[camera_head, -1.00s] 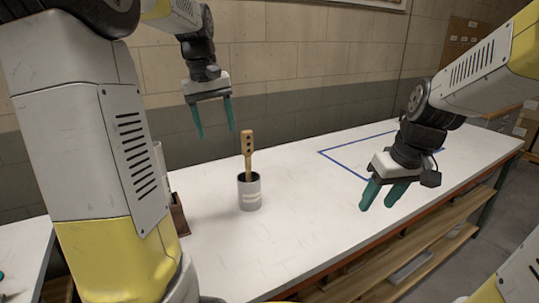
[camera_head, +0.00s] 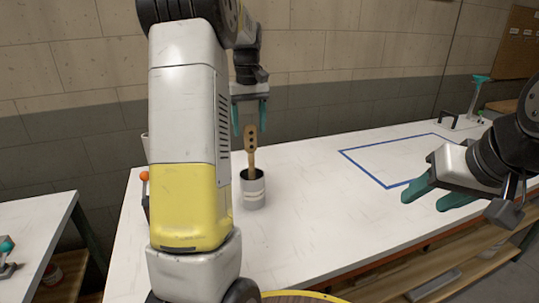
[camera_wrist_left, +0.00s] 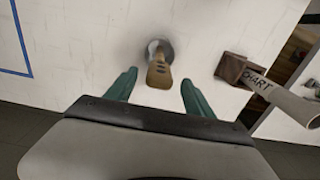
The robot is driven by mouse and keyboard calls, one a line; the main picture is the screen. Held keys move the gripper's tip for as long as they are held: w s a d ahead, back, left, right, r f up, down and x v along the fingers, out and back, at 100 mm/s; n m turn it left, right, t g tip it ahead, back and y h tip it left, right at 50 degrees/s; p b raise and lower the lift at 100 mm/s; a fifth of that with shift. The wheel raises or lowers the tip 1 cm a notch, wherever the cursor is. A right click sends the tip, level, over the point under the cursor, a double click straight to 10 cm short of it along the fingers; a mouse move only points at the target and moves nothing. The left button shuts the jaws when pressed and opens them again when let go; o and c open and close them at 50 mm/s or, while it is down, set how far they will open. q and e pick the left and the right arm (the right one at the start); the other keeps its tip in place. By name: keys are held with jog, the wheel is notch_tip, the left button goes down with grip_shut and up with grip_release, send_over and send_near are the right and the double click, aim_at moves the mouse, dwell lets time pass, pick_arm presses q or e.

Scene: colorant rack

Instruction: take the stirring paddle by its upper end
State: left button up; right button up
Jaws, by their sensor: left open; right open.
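The left wrist view shows a gap between the paddle and each finger. My right gripper (camera_head: 422,198) is open and empty over the table's right part.
A blue outlined rectangle (camera_head: 364,171) marks clear table surface to the right. A green-topped stand (camera_head: 478,87) is at the far right end. A second table (camera_head: 32,225) is at left.

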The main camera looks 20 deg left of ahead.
aim_at(251, 152)
pick_arm(q)
jog(key=shift+d+f, duration=0.1)
jog(key=shift+f, duration=1.8)
grip_shut()
